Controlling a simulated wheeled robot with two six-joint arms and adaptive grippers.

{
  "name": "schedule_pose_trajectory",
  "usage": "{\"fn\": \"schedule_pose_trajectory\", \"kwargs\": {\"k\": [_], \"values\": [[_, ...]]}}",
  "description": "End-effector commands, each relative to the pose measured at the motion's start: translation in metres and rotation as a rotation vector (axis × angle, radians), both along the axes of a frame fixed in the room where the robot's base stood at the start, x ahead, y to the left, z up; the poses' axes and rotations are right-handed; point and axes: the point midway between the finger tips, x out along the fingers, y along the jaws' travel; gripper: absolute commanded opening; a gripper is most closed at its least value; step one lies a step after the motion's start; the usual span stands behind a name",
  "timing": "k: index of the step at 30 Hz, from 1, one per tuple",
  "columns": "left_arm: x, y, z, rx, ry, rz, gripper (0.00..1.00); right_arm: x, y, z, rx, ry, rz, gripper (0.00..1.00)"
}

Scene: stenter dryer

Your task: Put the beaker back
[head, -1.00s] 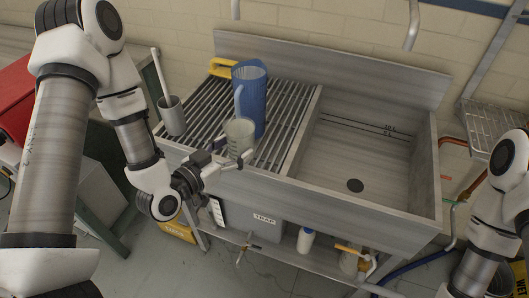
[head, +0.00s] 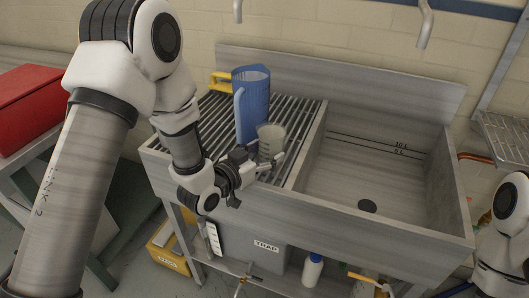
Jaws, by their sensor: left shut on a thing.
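The beaker (head: 270,141) is a small clear greyish cup with markings, upright over the front right part of the slatted drainboard, in front of the blue jug. My left gripper (head: 268,163) is shut on the beaker, reaching it from the front left. I cannot tell whether the beaker's base touches the slats. The slatted drainboard (head: 303,119) is left of the sink basin. My right gripper is out of view; only part of my right arm shows at the right edge.
A tall blue jug (head: 252,98) stands on the slats close behind the beaker. A yellow-handled item (head: 222,78) lies at the back left of the slats. The sink basin (head: 370,170) is empty, with a drain. A red box (head: 35,103) is at the far left.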

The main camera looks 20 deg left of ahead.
Motion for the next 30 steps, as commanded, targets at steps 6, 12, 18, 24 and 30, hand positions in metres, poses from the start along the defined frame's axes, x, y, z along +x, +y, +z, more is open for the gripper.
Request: {"fn": "schedule_pose_trajectory", "kwargs": {"k": [6,12,18,24,30], "values": [[0.0,0.0,-0.001,0.0,-0.001,0.0,0.25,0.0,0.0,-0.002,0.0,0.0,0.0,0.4],[0.0,0.0,-0.002,0.0,-0.001,0.0,0.78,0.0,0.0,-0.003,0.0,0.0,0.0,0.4],[0.0,0.0,-0.002,0.0,0.0,0.0,0.78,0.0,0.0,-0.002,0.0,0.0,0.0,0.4],[-0.014,0.006,0.001,-0.001,0.001,0.002,0.78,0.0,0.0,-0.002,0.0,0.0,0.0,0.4],[-0.064,0.023,0.012,-0.01,0.004,0.005,0.78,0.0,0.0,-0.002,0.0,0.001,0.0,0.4]]}}
